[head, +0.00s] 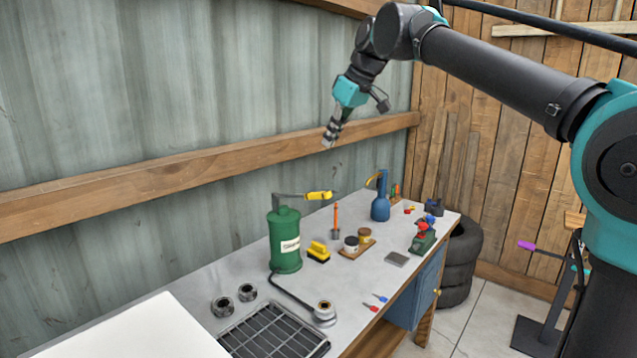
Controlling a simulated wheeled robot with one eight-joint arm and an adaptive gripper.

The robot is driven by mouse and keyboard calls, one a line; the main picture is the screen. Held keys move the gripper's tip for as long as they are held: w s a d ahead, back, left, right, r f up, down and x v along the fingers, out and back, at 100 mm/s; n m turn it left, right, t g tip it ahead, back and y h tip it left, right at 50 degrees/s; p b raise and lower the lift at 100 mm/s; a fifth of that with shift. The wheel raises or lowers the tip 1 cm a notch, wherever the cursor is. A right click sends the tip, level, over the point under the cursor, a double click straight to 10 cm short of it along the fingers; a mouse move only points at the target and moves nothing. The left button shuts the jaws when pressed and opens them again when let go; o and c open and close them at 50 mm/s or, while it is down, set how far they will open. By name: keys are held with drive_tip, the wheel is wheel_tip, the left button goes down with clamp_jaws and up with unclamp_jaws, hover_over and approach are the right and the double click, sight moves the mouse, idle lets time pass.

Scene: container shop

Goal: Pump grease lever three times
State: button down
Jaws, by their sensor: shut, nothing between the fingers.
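The green grease pump (285,240) stands upright on the workbench, with a pale label on its side. Its lever (318,195) sticks out to the right from the top and ends in a yellow grip, roughly level. A dark hose runs from the pump's base to a round metal fitting (324,311) on the bench. My gripper (329,142) is shut and empty, pointing down. It shows above the lever's yellow grip in the head view, apart from it.
A wooden beam (190,180) crosses the wall behind. Stacked tyres (460,260) stand beyond the bench.

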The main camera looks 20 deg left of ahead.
hover_over(314, 193)
drive_tip(key=f, duration=0.9)
drive_tip(key=shift+d+f, duration=0.1)
drive_tip(key=shift+d, duration=0.15)
drive_tip(key=shift+s+d+f, duration=0.15)
drive_tip(key=shift+d+f, duration=0.1)
drive_tip(key=shift+f, duration=0.3)
drive_tip(key=shift+s+d+f, duration=0.1)
drive_tip(key=shift+d+f, duration=0.15)
drive_tip(key=shift+f, duration=0.3)
drive_tip(key=shift+d+f, duration=0.15)
drive_tip(key=shift+f, duration=0.5)
drive_tip(key=shift+s+f, duration=0.1)
